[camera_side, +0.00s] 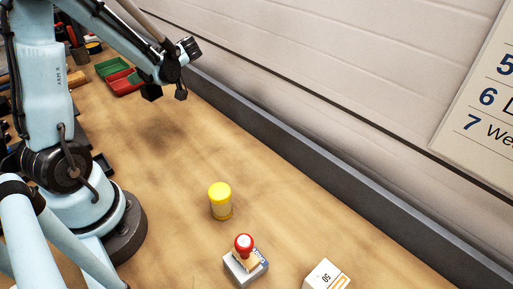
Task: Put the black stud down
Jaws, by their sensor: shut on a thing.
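My gripper (167,90) is black and hangs from the end of the light blue arm, in the upper left of the side view. It is held above the wooden bench, with a soft dark shadow on the wood below. It is shut on the black stud. The stud is small and dark against the black gripper parts, and I cannot make out its outline or tilt.
A yellow-capped jar (220,201), a red-knobbed stamp (244,246) on a grey box, and a white box (326,275) stand at the front. Red and green trays (122,80) lie behind the arm. A grey ledge (330,175) runs along the wall. The bench middle is clear.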

